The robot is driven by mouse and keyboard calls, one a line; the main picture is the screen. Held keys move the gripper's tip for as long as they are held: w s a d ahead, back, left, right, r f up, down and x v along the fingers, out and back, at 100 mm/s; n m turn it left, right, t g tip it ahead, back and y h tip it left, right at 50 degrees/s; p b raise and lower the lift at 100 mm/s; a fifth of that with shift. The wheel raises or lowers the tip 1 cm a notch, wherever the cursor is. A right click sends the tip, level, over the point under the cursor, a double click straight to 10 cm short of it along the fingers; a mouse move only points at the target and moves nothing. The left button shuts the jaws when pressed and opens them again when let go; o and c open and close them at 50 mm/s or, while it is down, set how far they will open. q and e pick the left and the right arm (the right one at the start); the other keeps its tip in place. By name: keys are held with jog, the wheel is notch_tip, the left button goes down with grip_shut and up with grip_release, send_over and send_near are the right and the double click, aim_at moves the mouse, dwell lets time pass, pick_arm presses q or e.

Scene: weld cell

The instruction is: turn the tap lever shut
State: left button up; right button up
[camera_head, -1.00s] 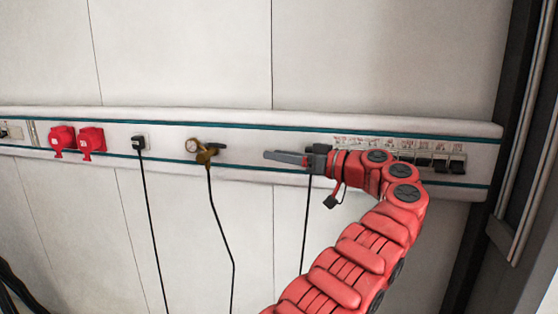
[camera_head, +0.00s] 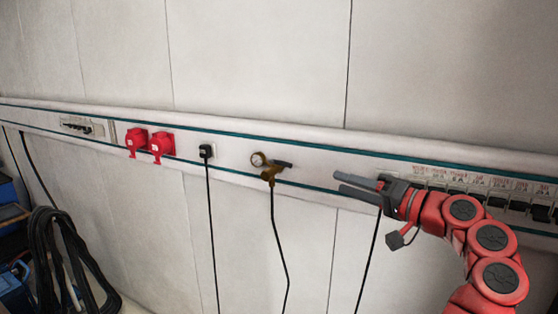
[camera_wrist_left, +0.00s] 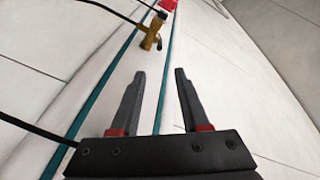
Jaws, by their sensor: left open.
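The brass tap (camera_head: 269,174) sits on the white wall rail with a hose or cable hanging from it. A round gauge (camera_head: 258,159) is at its upper left and a dark lever (camera_head: 283,164) points right from its top. In the left wrist view the tap (camera_wrist_left: 150,36) is beyond the fingertips, near the top. My left gripper (camera_head: 338,181) is to the right of the tap, apart from it, fingers pointing left towards it. In the left wrist view the gripper (camera_wrist_left: 160,71) is open with nothing between its fingers. My right gripper is not in view.
Left of the tap are a black plug (camera_head: 206,151) with a hanging cable and two red sockets (camera_head: 149,143). A row of switches (camera_head: 497,202) is partly behind my left arm. A coiled black cable (camera_head: 65,262) is at lower left. The rail between tap and gripper is clear.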

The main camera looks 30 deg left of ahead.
aim_at(289, 166)
pick_arm(q)
jog(key=p+x, duration=0.7)
jog(key=x, duration=0.8)
jog(key=shift+w+a+r, duration=0.1)
jog(key=shift+w+a, duration=0.05)
jog(key=shift+a, duration=0.15)
jog(key=shift+w+a+p, duration=0.2)
jog(key=shift+a+p, duration=0.1)
jog(key=shift+a, duration=0.25)
grip_shut()
jog(key=shift+f, duration=0.25)
